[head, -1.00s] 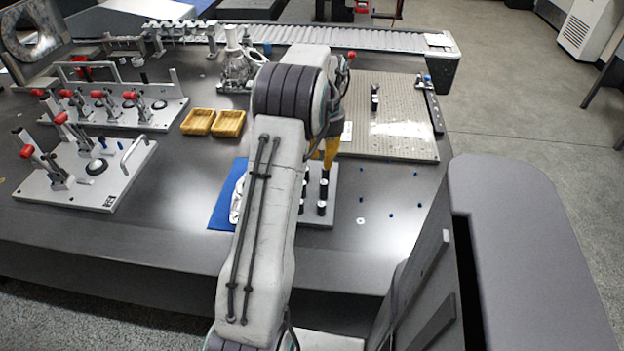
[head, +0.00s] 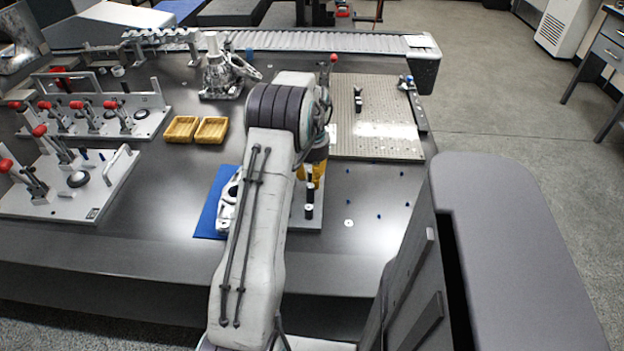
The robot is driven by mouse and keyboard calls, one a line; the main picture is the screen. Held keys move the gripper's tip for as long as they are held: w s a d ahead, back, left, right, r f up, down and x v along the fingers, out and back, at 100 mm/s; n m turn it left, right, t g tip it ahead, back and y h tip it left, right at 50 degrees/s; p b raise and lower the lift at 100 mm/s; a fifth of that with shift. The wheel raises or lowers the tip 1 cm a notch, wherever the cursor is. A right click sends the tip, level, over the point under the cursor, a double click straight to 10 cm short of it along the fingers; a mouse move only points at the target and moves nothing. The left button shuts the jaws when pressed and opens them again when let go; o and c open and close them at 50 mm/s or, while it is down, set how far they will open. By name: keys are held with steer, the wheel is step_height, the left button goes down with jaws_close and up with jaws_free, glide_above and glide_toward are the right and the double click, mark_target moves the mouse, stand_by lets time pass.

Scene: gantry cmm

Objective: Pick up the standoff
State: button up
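A grey plate (head: 313,222) holds dark upright cylinders, one at its front (head: 308,212) and another just behind it (head: 309,192). I cannot tell for sure which piece is the standoff. My gripper (head: 314,172), with yellow parts, points down over the back of this plate, close to the cylinders. My arm hides much of the plate and part of the gripper. Whether the fingers are open or shut, and whether they touch a cylinder, cannot be seen.
A blue mat (head: 209,216) with pale metal parts lies left of the plate. Small blue pieces (head: 378,216) and a white washer (head: 348,223) lie to the right. Yellow trays (head: 211,130), clamp fixtures (head: 62,185) and a perforated plate (head: 375,130) stand around.

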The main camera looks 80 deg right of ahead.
jaws_close()
stand_by(0.5)
